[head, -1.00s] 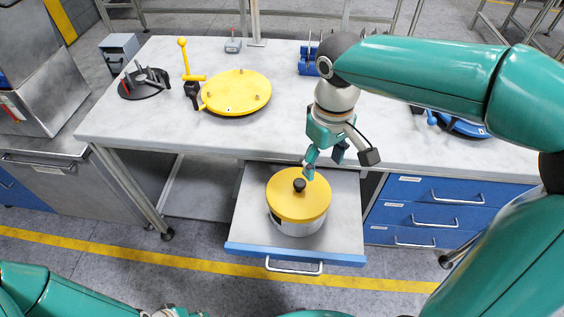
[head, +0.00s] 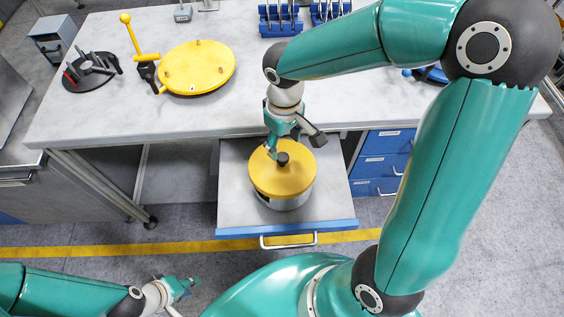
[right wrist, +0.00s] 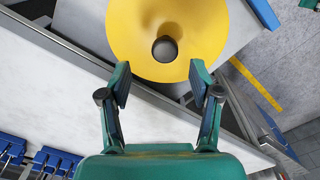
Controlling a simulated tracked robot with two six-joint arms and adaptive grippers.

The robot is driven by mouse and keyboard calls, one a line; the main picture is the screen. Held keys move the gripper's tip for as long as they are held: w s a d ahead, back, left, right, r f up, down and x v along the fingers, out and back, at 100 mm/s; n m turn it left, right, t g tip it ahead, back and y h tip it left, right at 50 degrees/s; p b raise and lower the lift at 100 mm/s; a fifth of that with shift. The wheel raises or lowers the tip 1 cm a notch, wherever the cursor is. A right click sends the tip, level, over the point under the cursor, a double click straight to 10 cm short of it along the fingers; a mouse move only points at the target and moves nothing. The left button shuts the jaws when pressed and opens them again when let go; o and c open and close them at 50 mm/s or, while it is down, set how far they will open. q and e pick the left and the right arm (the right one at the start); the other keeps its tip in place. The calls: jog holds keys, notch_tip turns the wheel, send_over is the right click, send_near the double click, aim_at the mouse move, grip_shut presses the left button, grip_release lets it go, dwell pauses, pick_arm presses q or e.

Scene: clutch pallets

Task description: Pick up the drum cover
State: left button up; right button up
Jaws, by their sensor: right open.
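The drum cover (head: 300,178) is a round yellow lid with a black knob (head: 283,159). It sits on a silver drum (head: 282,201) in the open drawer. In the right wrist view the cover (right wrist: 195,25) and its knob (right wrist: 165,49) lie just past the fingertips. My right gripper (head: 272,151) is over the cover, close beside the knob. In the right wrist view this gripper (right wrist: 159,78) is open and empty, with the knob roughly in line with the gap. My left gripper (head: 190,284) is low at the front left, away from the drum; its jaws are too small to read.
The open drawer (head: 235,205) juts out below the worktable (head: 110,115). On the table are a yellow disc (head: 205,65) with pegs, a yellow lever (head: 133,38), a black round stand (head: 90,75) and blue racks (head: 280,22). Blue drawers (head: 385,165) stand to the right.

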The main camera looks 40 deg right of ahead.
aim_at(283, 157)
jog(key=shift+s+a+f, duration=0.1)
jog(key=shift+s+f, duration=0.05)
jog(key=shift+f, duration=0.7)
jog(key=f, duration=0.4)
jog(key=shift+a+f+p, duration=0.1)
jog(key=shift+a+p, duration=0.1)
jog(key=shift+p, duration=0.2)
grip_shut()
jog(key=shift+r, duration=0.2)
